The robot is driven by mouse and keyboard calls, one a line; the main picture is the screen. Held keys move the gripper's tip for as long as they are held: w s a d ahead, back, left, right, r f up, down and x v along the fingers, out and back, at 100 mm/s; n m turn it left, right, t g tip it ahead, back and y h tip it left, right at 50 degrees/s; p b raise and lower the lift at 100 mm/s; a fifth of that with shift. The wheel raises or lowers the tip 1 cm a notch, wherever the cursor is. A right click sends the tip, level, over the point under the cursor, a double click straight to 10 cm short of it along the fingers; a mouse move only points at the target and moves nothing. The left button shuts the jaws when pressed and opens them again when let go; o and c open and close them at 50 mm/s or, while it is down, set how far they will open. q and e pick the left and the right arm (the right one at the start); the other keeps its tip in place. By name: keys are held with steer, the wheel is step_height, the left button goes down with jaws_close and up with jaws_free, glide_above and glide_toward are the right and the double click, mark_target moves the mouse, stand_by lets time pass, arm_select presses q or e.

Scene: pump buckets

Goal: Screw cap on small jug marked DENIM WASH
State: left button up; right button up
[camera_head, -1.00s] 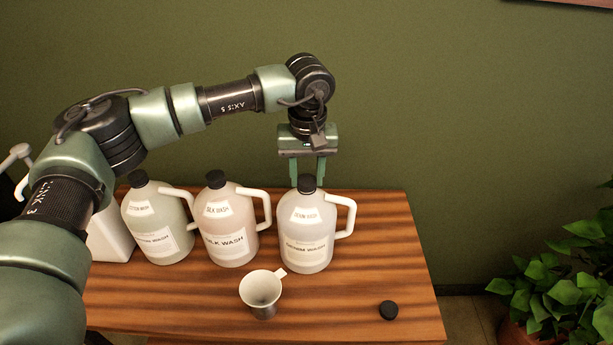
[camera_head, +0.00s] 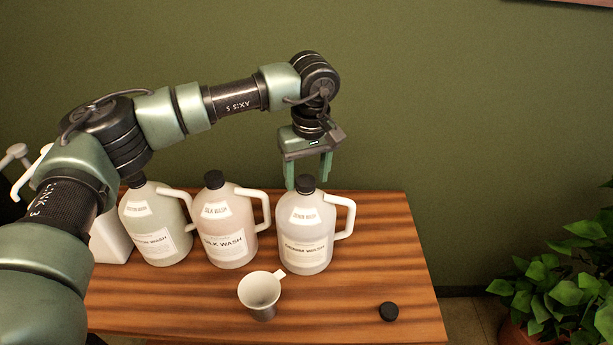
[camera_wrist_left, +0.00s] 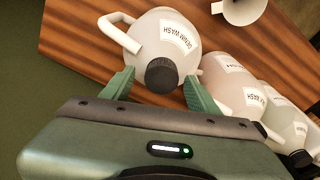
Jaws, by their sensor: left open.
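The DENIM WASH jug (camera_head: 305,240) stands upright at the right end of the row of jugs, its handle to the right. A black cap (camera_head: 306,184) sits on its neck; I cannot tell how tight it is. My left gripper (camera_head: 309,182) is open and points down at the cap from above and behind. In the left wrist view the jug (camera_wrist_left: 178,50) shows with its black cap (camera_wrist_left: 161,75) between the two spread green fingers (camera_wrist_left: 160,95), not gripped. My right gripper is not in view.
The SILK WASH jug (camera_head: 227,225) and another capped jug (camera_head: 155,228) stand to the left. A metal cup (camera_head: 260,294) stands in front. A loose black cap (camera_head: 389,312) lies at the front right of the wooden table (camera_head: 385,250). A plant (camera_head: 565,275) stands at right.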

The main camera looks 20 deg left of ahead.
arm_select(q)
steer(key=n, duration=0.5)
steer(key=shift+g, duration=0.3)
steer(key=n, duration=0.6)
steer(key=shift+g+y+b, duration=0.3)
steer(key=shift+g+b, duration=0.05)
steer(key=shift+g, duration=0.05)
jaws_close()
steer(key=shift+m, duration=1)
steer(key=m+t+b, duration=0.1)
steer(key=m, duration=0.7)
steer(key=m+h, duration=0.1)
steer(key=m, duration=0.3)
steer(key=shift+m+t, duration=0.3)
